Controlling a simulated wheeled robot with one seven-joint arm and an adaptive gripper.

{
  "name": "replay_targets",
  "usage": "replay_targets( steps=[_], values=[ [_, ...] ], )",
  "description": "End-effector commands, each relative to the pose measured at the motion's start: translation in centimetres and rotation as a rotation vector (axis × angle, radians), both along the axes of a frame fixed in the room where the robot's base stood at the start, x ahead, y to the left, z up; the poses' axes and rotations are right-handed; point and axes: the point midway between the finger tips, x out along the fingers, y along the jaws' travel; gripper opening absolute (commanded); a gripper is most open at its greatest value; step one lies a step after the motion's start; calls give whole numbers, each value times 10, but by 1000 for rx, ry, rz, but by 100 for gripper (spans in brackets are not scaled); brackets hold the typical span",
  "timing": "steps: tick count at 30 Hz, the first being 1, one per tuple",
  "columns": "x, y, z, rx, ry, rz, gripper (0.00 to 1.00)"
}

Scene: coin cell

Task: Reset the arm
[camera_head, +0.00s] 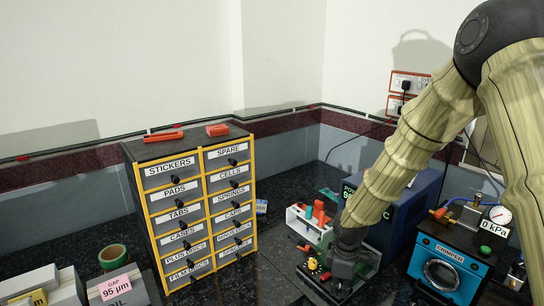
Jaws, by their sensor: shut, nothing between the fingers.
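My arm, in a beige ribbed sleeve, comes in from the upper right and reaches down to the worktop. My gripper (344,278) is the dark end below the sleeve. It points down over a dark tray-like fixture (368,279) and looks shut, with nothing seen in it. The fingertips are dark against dark, so I cannot tell whether they touch the fixture. A small yellow knob-like part (312,264) is just left of the gripper.
A labelled drawer cabinet (190,208) stands left of the gripper. A white tray with red and green parts (304,226) is close behind. A blue box (416,200) and a blue crimper (446,262) stand right. Grey boxes (36,280) are at lower left.

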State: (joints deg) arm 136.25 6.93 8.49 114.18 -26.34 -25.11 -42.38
Motion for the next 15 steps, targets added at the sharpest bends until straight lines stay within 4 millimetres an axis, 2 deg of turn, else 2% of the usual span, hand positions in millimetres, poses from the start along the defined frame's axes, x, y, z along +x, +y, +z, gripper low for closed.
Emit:
replay_targets(
  steps=[1, 8, 15],
  values=[
    [0, 0, 1, 0, -1, 0, 0],
    [-21, 5, -33, 30, 13, -75, 0],
    [-52, 11, -74, 66, 29, -189, 0]
  ],
)
